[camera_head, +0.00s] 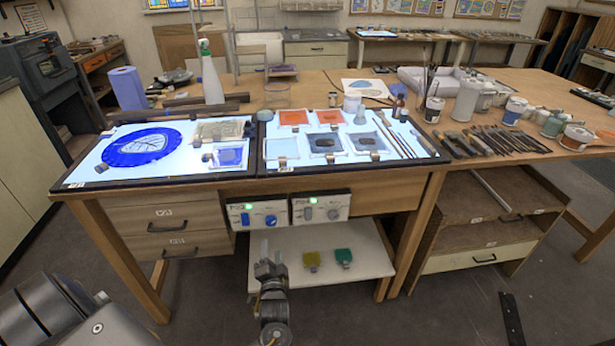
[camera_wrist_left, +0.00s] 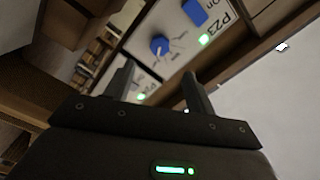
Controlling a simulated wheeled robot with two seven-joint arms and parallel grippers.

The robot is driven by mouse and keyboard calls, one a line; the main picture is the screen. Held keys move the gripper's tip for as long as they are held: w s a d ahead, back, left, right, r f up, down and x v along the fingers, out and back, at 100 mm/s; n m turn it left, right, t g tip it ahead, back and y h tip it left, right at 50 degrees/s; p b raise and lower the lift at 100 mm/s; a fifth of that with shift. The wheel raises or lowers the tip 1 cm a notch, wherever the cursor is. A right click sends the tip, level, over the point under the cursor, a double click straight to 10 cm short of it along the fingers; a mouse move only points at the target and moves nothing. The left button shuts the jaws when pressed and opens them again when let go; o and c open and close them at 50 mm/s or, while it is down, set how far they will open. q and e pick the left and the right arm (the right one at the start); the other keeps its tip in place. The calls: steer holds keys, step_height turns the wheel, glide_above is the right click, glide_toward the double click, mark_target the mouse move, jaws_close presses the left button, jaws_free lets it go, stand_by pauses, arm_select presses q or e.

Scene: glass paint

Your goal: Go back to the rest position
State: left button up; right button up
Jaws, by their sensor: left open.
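My left gripper (camera_head: 268,250) is in front of the workbench, below the control boxes, pointing up towards them. Its two fingers stand apart with nothing between them in the left wrist view (camera_wrist_left: 158,88). The left control box (camera_head: 257,214) has a blue knob (camera_head: 270,220), a blue switch (camera_head: 245,219) and a lit green lamp. The right control box (camera_head: 320,209) has grey controls and a lit green lamp. In the left wrist view a blue knob (camera_wrist_left: 160,45) and a blue switch (camera_wrist_left: 194,12) show beyond the fingers, apart from them. My right gripper is not in view.
Two lit light panels carry a blue painted disc (camera_head: 143,147) and several glass pieces. A low shelf (camera_head: 370,262) holds yellow and green blocks behind my gripper. Drawers (camera_head: 171,227) stand left. Brushes, tools and jars crowd the right bench. The floor in front is mostly clear.

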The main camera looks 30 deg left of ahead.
arm_select(q)
steer(key=s+d+f+n+g+h, duration=0.15)
steer(key=s+d+f+h, duration=0.25)
steer(key=f, duration=0.8)
steer(key=s+d+f+g+h, duration=0.3)
steer(key=s+d+f+h, duration=0.1)
steer(key=f, duration=0.9)
steer(key=s+d+f+g+h, duration=0.1)
steer(key=s+d+f+g, duration=0.1)
steer(key=s+f, duration=0.5)
steer(key=s+d+f+g+h, duration=0.1)
steer(key=s+f+g, duration=0.25)
steer(key=s, duration=0.65)
steer(key=s+f+g, duration=0.1)
steer(key=s+f, duration=0.1)
steer(key=s, duration=0.7)
steer(key=s+f+g, duration=0.2)
steer(key=s, duration=0.8)
steer(key=shift+d+f+n+h, duration=0.2)
steer(key=shift+f+n+h, duration=0.2)
steer(key=shift+n, duration=0.05)
